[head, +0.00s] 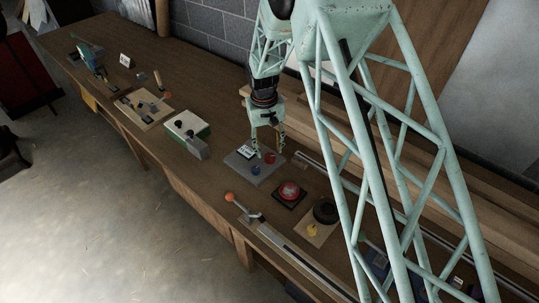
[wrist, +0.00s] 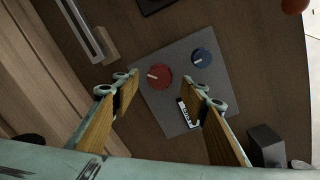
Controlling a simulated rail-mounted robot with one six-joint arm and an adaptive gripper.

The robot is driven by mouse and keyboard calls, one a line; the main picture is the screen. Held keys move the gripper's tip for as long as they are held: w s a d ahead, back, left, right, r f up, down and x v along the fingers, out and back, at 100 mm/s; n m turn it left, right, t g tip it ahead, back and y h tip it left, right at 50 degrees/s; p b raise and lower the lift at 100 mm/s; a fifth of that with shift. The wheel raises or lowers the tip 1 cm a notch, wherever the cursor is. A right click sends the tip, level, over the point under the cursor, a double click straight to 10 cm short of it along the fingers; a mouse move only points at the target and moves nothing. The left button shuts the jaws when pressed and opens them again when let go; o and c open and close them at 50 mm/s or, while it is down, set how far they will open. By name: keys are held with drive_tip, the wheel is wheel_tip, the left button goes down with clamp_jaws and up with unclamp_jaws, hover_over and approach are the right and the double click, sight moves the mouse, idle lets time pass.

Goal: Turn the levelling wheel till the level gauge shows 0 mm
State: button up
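A grey plate (head: 240,166) on the bench carries a red knob (head: 270,157), a blue knob (head: 256,169) and a small white-and-black display (head: 247,151). In the wrist view both the red knob (wrist: 159,76) and the blue knob (wrist: 201,57) have a white pointer mark. The display (wrist: 184,112) is partly hidden by a finger and its reading is too small to make out. I cannot tell for certain which part is the levelling wheel. My gripper (head: 267,146) is open and empty above the plate, its fingertips (wrist: 160,86) to either side of the red knob's line.
A red button (head: 290,190) on a black base and a black wheel (head: 326,211) on a wooden board stand nearby on the right. A long rail with an orange-knobbed lever (head: 230,197) lies along the front edge. A green-and-white box (head: 187,125) stands left of the plate.

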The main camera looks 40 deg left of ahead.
sight(270, 157)
drive_tip(key=shift+w+d+f+p, duration=0.1)
drive_tip(key=shift+f+p, duration=0.2)
drive_tip(key=shift+f, duration=1.85)
drive_tip(key=c, duration=0.8)
